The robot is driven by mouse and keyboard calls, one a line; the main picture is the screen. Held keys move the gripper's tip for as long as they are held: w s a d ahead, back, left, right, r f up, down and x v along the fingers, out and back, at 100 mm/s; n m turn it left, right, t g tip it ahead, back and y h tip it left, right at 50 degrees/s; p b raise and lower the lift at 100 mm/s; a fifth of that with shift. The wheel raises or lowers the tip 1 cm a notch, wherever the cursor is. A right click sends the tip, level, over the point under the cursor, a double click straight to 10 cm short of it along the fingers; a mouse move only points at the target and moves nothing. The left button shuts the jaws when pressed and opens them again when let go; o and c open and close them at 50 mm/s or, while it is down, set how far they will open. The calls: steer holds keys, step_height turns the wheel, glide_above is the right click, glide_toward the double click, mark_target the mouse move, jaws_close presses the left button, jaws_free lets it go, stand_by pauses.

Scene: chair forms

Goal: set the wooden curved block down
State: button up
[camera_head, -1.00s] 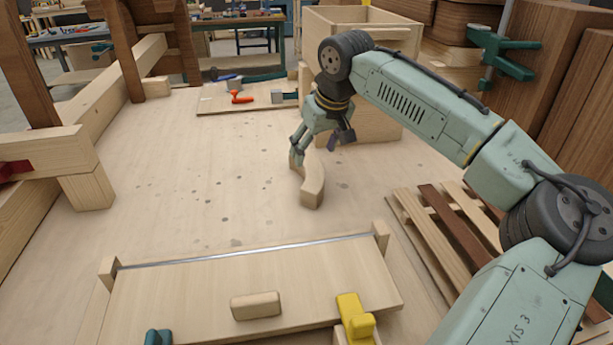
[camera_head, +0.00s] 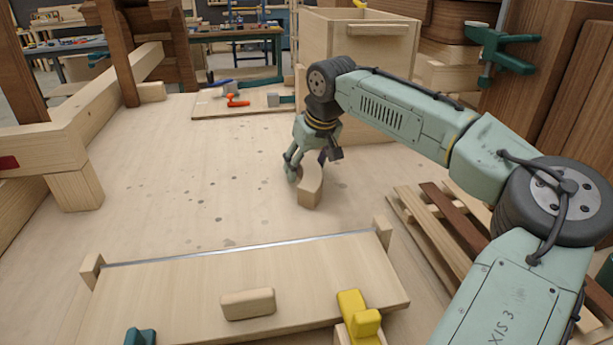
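The wooden curved block (camera_head: 311,188) is a pale, thick, bent piece near the middle of the worktable (camera_head: 170,190). Its near end faces me and looks to be at or just above the tabletop; I cannot tell whether it touches. My gripper (camera_head: 307,168) points down over the block's far part. One finger shows on the left side of the block and a dark finger part on the right. The fingers appear closed around the block, and hide its far end.
A pale board with a metal strip (camera_head: 180,285) lies in front, bearing a small wooden block (camera_head: 248,304) and a yellow piece (camera_head: 357,315). A slatted rack (camera_head: 440,225) is at right. A wooden box (camera_head: 345,45) stands behind my gripper. The table left of the block is clear.

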steer(key=c, duration=1.2)
jaws_close()
steer(key=shift+r, duration=0.15)
